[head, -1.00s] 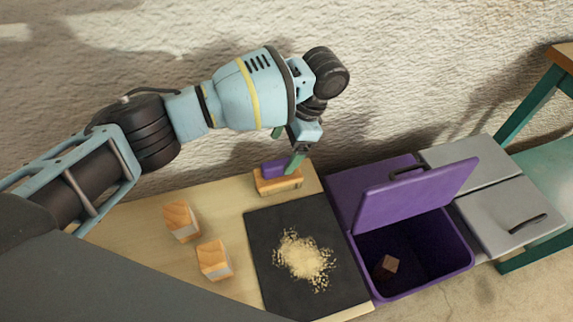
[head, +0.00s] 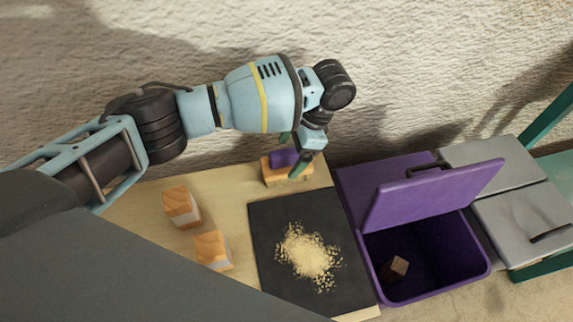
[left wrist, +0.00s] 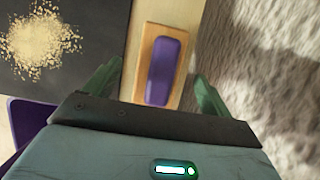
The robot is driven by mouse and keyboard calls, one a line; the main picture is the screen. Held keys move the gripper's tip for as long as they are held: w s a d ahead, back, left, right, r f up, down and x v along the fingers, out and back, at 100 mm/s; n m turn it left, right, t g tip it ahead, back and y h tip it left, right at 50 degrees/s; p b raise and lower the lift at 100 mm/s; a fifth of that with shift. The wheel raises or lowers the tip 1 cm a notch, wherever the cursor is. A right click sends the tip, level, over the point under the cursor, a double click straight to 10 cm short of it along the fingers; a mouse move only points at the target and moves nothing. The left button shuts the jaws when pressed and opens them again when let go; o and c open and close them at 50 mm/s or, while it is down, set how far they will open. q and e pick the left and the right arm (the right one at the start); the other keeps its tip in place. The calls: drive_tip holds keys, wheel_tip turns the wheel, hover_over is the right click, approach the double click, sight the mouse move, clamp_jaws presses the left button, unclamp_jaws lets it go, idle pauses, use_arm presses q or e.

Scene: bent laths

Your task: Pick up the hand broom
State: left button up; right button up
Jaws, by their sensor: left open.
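The hand broom, a light wooden block with a purple grip on top (head: 284,158), lies at the back edge of the wooden table, by the wall. In the left wrist view the broom (left wrist: 165,65) is upright in the picture, between my two green fingers. My left gripper (head: 292,152) is open and hangs over the broom, with one finger in front of it in the head view. In the left wrist view the gripper (left wrist: 156,86) has a finger on each side of the broom, with gaps. I cannot tell how far above it they are. My right gripper is out of view.
A black mat (head: 272,218) with a pile of pale crumbs (head: 308,255) lies in front of the broom. Two wooden blocks (head: 181,207) (head: 212,250) stand left. A purple bin (head: 440,285) with raised lid holds a brown cube (head: 394,268). Grey lidded bins (head: 515,205) stand right.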

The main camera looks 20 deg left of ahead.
sight(284, 163)
use_arm(q)
drive_tip(key=x, duration=0.4)
drive_tip(key=shift+a+f, duration=0.1)
drive_tip(key=shift+f, duration=0.15)
drive_tip(key=c, duration=1.2)
